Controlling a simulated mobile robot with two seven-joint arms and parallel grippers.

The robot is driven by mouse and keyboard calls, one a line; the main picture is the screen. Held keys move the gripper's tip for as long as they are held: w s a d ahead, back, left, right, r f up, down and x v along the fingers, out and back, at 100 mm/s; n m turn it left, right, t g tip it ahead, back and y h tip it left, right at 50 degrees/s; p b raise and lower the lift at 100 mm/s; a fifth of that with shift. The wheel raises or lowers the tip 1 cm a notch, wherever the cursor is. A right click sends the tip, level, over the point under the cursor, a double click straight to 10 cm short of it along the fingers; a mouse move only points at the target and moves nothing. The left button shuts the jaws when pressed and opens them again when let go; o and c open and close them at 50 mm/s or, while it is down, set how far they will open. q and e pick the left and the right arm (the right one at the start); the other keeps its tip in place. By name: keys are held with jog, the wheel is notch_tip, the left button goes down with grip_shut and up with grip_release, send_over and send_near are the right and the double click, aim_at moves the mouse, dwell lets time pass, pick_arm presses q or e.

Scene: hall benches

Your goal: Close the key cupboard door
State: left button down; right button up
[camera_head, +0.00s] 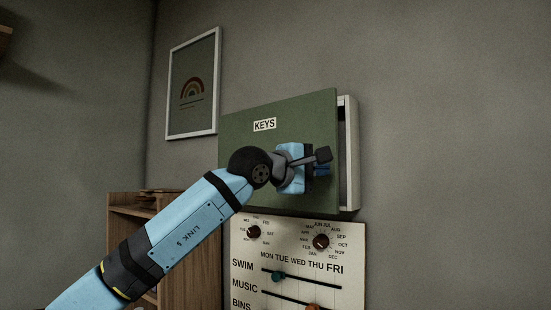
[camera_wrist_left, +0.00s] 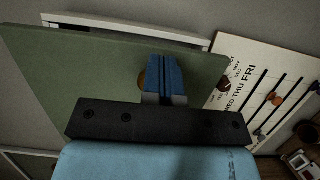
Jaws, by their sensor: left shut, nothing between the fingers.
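The key cupboard has a green door (camera_head: 240,150) with a white KEYS label, and it stands ajar. A dark gap shows between the door's right edge and the white cupboard frame (camera_head: 352,155). In the left wrist view the green door (camera_wrist_left: 75,75) fills much of the picture, with the white frame (camera_wrist_left: 130,27) behind it. My left gripper (camera_head: 319,172) is at the right part of the door's front face, with its fingers shut and empty. In the wrist view its blue fingertips (camera_wrist_left: 164,70) are at the door, beside a partly hidden brass-coloured knob (camera_wrist_left: 142,80). Whether they touch the door is unclear.
A white planner board (camera_head: 350,265) with dials and sliders hangs just below the cupboard. A wooden shelf unit (camera_head: 190,235) stands at lower left. A framed rainbow picture (camera_head: 193,85) hangs left of the door. The wall to the right is bare.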

aim_at(335, 168)
pick_arm(q)
jog(key=p+x, duration=0.1)
jog(key=x, duration=0.2)
jog(key=p+x, duration=0.1)
jog(key=x, duration=0.2)
jog(key=shift+w+r, duration=0.15)
jog(key=shift+w, duration=0.25)
jog(key=shift+w+d, duration=0.35)
jog(key=shift+w, duration=0.15)
pick_arm(e)
notch_tip(335, 168, up, 3)
jog(key=shift+f, duration=0.1)
pick_arm(q)
jog(key=shift+a+f, duration=0.1)
jog(key=shift+f, duration=0.1)
pick_arm(e)
jog(key=shift+d+f, duration=0.1)
jog(key=shift+f, duration=0.05)
